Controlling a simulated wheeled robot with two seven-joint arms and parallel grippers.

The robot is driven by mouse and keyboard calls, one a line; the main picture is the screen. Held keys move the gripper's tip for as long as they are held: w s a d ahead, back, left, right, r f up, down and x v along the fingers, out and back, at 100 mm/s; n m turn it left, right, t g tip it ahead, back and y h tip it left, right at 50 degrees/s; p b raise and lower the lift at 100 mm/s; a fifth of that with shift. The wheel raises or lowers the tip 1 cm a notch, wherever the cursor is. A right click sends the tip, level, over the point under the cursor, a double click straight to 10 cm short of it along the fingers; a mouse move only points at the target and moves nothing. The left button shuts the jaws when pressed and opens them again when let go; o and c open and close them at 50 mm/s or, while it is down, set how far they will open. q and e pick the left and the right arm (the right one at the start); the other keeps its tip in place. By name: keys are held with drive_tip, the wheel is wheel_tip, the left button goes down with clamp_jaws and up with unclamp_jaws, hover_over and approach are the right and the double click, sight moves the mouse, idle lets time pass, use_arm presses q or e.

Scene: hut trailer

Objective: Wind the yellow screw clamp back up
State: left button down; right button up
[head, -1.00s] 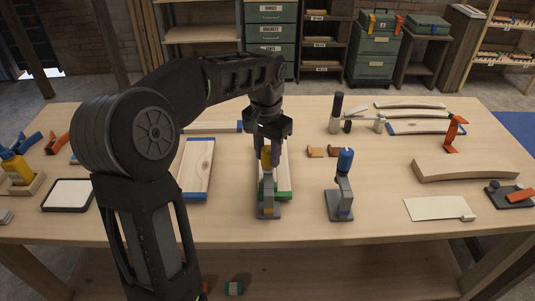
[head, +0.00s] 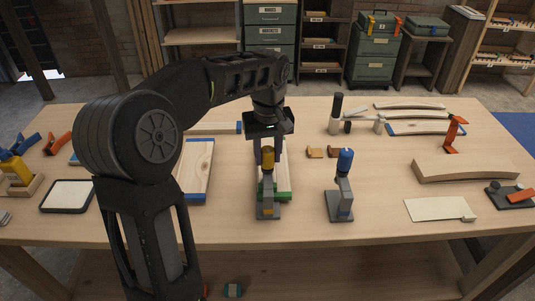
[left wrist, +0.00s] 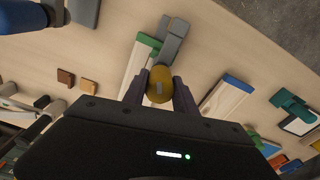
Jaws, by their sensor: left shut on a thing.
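The yellow screw clamp (head: 268,195) stands upright on the bench, with a grey body and base and a yellow knob on top. My left gripper (head: 267,154) points down over it, shut on the yellow knob. In the left wrist view the knob (left wrist: 160,84) sits between the two dark fingers, with the grey clamp body beyond it. A wooden board with a green end (head: 283,185) lies at the clamp, partly hidden behind it. My right gripper is out of view.
A similar clamp with a blue knob (head: 345,160) stands to the right. A blue-edged board (head: 195,170) lies to the left. Two small wooden blocks (head: 315,152) lie behind the blue clamp. The bench front between the clamps is clear.

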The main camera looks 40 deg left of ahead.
sight(268, 150)
use_arm(q)
drive_tip(key=shift+n, duration=0.4)
drive_tip(key=c, duration=1)
unclamp_jaws()
drive_tip(key=shift+r, duration=0.45)
wheel_tip(268, 150, up, 4)
drive_tip(key=shift+s+d+b, duration=0.1)
drive_tip(key=shift+d+b, duration=0.05)
drive_tip(key=shift+b, duration=0.15)
drive_tip(key=shift+s+r+p, duration=0.1)
drive_tip(key=shift+r+p, duration=0.75)
drive_tip(key=shift+r, duration=0.6)
